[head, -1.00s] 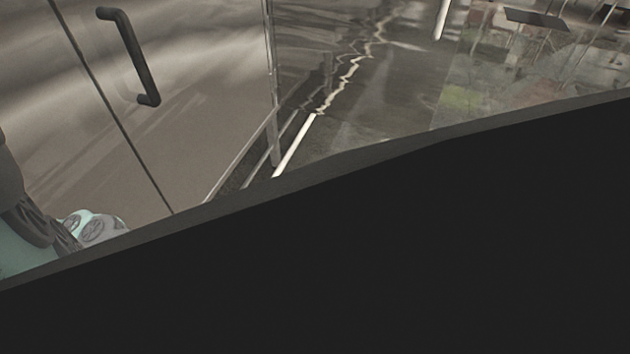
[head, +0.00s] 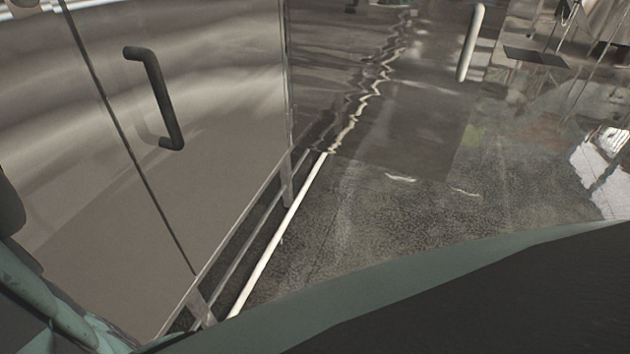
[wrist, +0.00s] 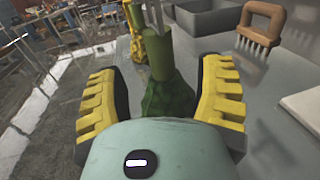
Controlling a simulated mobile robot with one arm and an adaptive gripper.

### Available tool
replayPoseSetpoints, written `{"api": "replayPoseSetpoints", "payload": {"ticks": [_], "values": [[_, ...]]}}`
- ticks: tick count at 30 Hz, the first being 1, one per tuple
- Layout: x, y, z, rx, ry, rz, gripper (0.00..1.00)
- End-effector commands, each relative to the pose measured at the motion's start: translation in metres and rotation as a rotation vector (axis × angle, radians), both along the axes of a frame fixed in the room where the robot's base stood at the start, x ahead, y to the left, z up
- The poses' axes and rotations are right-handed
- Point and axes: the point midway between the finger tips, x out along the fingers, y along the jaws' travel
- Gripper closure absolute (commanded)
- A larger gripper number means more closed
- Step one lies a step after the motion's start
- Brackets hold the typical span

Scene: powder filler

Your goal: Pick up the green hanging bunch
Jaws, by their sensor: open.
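In the wrist view, the green hanging bunch (wrist: 168,95) is between the two yellow-padded fingers of my gripper (wrist: 160,84). It has a smooth green upper part and a darker, lumpy, wider lower part. The fingers stand wide open on either side, with gaps visible between them and the bunch. The lowest part of the bunch is hidden behind the pale green gripper body. Neither the bunch nor my gripper can be made out in the head view.
In the wrist view, a yellow item (wrist: 135,32) is just behind the bunch. A brown-handled brush (wrist: 262,25), a grey bin (wrist: 205,18) and a pale board (wrist: 302,106) are to the right. The head view shows a metal cabinet door with a black handle (head: 157,98) and open floor (head: 375,215).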

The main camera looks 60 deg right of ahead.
Motion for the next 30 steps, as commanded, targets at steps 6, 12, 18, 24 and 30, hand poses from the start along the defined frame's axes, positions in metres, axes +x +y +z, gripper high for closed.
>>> {"api": "replayPoseSetpoints", "payload": {"ticks": [6, 12, 18, 24, 30], "values": [[-0.001, 0.014, -0.002, -0.001, 0.002, 0.001, 0.33], [-0.002, 0.041, -0.006, 0.000, 0.000, 0.005, 0.33], [-0.002, 0.057, -0.007, -0.001, 0.000, 0.000, 0.33], [-0.002, 0.057, -0.007, -0.001, 0.000, -0.002, 0.33], [-0.001, 0.056, -0.007, -0.001, 0.000, -0.003, 0.46]]}}
